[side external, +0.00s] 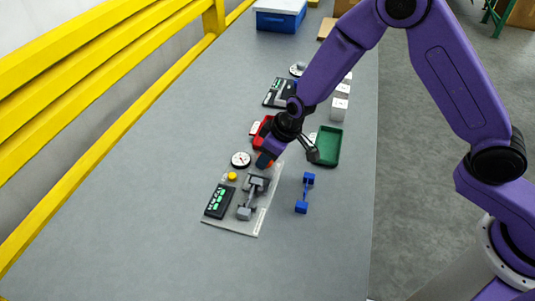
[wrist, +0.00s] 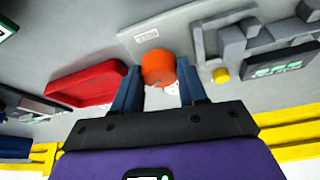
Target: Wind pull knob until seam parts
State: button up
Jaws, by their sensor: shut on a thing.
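The orange pull knob (wrist: 158,68) sits between the two blue fingers of my gripper (wrist: 157,88) in the wrist view, and the fingers are shut on it. In the side external view my gripper (side external: 265,161) is at the far end of the grey test fixture (side external: 257,184), and the fingers mostly hide the knob. The fixture lies on a pale grey base plate (side external: 245,222) beside a black display with green marks (side external: 219,201). It also shows at the upper right of the wrist view (wrist: 234,43). I cannot make out a seam.
A yellow button (side external: 232,176) and a round white dial (side external: 240,160) are close to my gripper. A red tray (wrist: 88,83) is beside it. A green tray (side external: 327,146) and a blue bar-shaped piece (side external: 305,193) lie to the right. The near table is clear.

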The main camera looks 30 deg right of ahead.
jog(key=shift+s, duration=0.1)
jog(key=o, duration=1.1)
jog(key=shift+c, duration=0.2)
jog(key=shift+n+g, duration=0.3)
jog(key=shift+n, duration=0.5)
